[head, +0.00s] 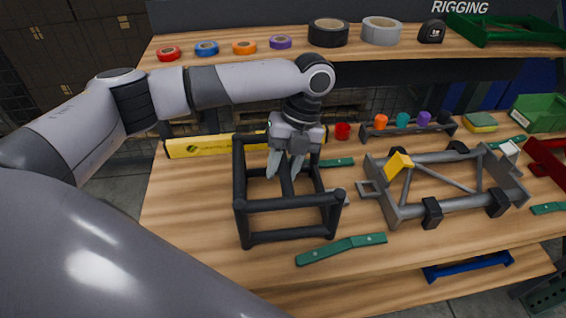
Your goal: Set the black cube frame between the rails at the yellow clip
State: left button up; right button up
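The black cube frame (290,237) stands upright on the wooden bench in the middle of the head view. My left gripper (284,172) points down into its top, with one pale finger on each side of a dark middle bar. I cannot tell whether the fingers press on that bar. The grey rail rack (456,204) lies to the right of the cube frame, with two long rails and cross braces. The yellow clip (398,163) sits at its left end, on the far rail's side. Black clamps (432,213) sit on the near rail. My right gripper is out of view.
Green straps (342,248) lie in front of the cube frame and around it. A yellow level (200,146) and a red cup (342,131) are behind. A holder (408,129) with coloured pieces stands behind the rack. A shelf with tape rolls (328,33) hangs above.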

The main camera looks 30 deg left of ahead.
pick_arm(q)
jog(key=shift+o, duration=1.2)
jog(key=v, duration=1.2)
jog(key=shift+p, duration=0.45)
jog(key=shift+r, duration=0.1)
